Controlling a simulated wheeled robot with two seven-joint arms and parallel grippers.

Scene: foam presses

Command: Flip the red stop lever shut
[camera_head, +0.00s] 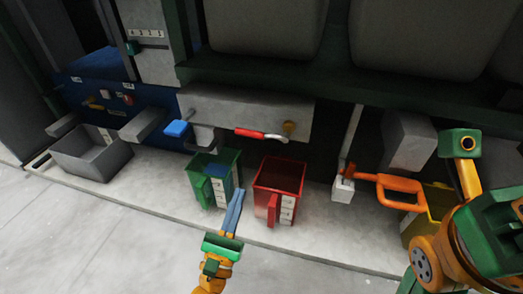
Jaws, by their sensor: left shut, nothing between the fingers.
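The red lever (250,133) lies nearly level along the lower edge of a pale grey panel (222,109). Its right end is whitish, close to a brass-coloured knob (289,127). My left gripper (237,193) comes up from the bottom with its blue fingers together and empty. It shows below the lever, in front of the gap between the green bin and the red bin, and apart from the lever in the picture. My right arm shows at the right edge, but I cannot make out its gripper's fingers.
A green bin (200,186) and a red bin (289,176) stand below the panel. A blue block (177,128) on a grey part is left of the lever. A grey bin (96,166) stands far left, an orange handle (400,184) right. Pale floor is clear at the lower left.

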